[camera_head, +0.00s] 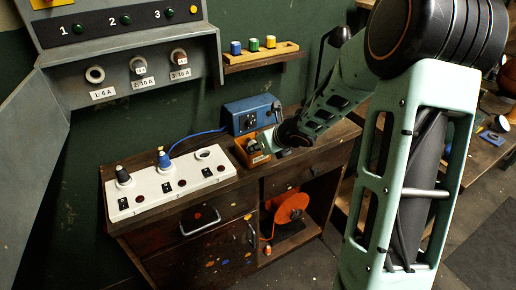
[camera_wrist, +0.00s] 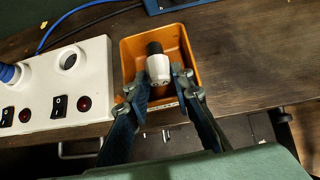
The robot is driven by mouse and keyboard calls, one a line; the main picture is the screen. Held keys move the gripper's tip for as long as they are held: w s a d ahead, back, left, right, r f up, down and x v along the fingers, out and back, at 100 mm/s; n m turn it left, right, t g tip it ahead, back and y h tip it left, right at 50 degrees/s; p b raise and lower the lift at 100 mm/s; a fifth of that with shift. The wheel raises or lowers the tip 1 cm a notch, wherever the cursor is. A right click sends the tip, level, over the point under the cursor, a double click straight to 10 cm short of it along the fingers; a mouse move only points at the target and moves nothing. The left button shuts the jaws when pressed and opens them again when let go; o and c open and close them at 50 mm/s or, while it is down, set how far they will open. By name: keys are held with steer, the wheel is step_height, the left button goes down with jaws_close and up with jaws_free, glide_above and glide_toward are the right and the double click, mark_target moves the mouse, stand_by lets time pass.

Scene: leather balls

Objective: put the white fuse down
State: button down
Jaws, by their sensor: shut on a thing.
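The white fuse (camera_wrist: 158,70), with a black end, is between the fingertips of my gripper (camera_wrist: 160,84) in the wrist view. My gripper is shut on it. The fuse is over or inside an open orange box (camera_wrist: 130,58); I cannot tell whether it touches the bottom. In the head view my gripper (camera_head: 266,143) is at the orange box (camera_head: 258,159) on the wooden bench, and the fuse cannot be made out clearly there.
A white socket strip (camera_head: 150,204) stands left of the box; its right hole (camera_head: 203,155) is empty, and a blue piece (camera_head: 164,161) sits in the middle. A blue device (camera_head: 251,112) stands behind the box. A small shelf (camera_head: 262,57) holds coloured pieces. Bench right is clear.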

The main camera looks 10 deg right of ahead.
steer(key=shift+f+b, duration=0.4)
steer(key=shift+b, duration=0.1)
steer(key=shift+s+f, duration=0.1)
steer(key=shift+f, duration=0.1)
steer(key=c, duration=2)
jaws_free()
steer(key=shift+o, duration=0.2)
steer(key=shift+s+f, duration=0.1)
